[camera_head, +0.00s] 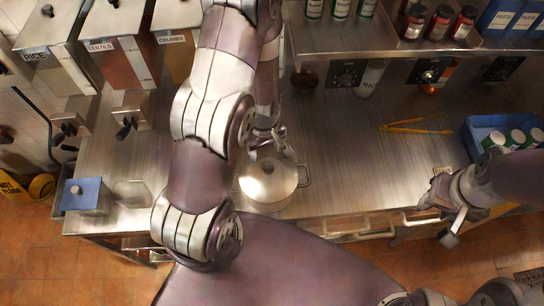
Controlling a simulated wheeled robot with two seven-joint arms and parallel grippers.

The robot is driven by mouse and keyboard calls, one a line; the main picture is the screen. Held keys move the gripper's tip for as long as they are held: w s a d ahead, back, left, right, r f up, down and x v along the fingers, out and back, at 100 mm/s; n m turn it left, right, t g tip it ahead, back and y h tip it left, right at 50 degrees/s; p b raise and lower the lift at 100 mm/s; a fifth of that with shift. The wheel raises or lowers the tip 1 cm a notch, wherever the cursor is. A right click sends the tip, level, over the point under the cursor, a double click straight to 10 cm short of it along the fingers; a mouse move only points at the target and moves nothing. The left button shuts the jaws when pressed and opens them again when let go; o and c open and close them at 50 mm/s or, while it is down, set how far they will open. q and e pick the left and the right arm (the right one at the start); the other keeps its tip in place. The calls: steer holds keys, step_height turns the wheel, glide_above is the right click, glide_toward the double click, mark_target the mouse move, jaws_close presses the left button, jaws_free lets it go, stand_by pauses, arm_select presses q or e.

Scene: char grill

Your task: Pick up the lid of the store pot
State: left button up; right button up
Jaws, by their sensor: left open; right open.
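The store pot (302,176) is a round metal pot with side handles, standing near the front edge of the steel counter. Its shiny lid (264,188) is on it, with a small knob (268,168) at the middle. My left arm reaches across the counter, and my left gripper (270,151) is open just behind the knob, over the far side of the lid. Whether it touches the lid is hard to tell. My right gripper (447,222) is open and empty at the counter's front edge, far right of the pot.
Yellow tongs (417,126) lie on the counter to the right. A blue crate (480,128) of cans is at the right edge. A blue-lidded box (84,194) stands front left. Dispensers (116,60) line the back left, and a shelf (410,45) overhangs behind. Counter right of the pot is clear.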

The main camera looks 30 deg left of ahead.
mark_target(269, 167)
arm_select(q)
steer(key=shift+s+a+f+b, duration=0.1)
steer(key=shift+f+b, duration=0.05)
steer(key=shift+f, duration=0.3)
steer(key=shift+s+a+f+b, duration=0.1)
steer(key=shift+f+b, duration=0.05)
steer(key=shift+f, duration=0.25)
steer(key=shift+w+f, duration=0.15)
steer(key=shift+f, duration=0.2)
steer(key=shift+w+d+f+b, duration=0.15)
steer(key=shift+f+b, duration=0.05)
steer(key=shift+f, duration=0.15)
steer(key=shift+w+d+f+b, duration=0.1)
steer(key=shift+w+f+b, duration=0.1)
steer(key=shift+f, duration=0.15)
steer(key=shift+d+f+b, duration=0.1)
steer(key=shift+f+b, duration=0.75)
steer(key=shift+f, duration=0.1)
steer(key=shift+s+f+b, duration=0.2)
steer(key=shift+f+b, duration=0.25)
steer(key=shift+f, duration=0.05)
step_height(269, 167, down, 4)
steer(key=b, duration=0.3)
steer(key=shift+d+f, duration=0.1)
steer(key=shift+f, duration=0.1)
steer(key=shift+d+f, duration=0.1)
steer(key=shift+f, duration=0.05)
steer(key=shift+w, duration=0.1)
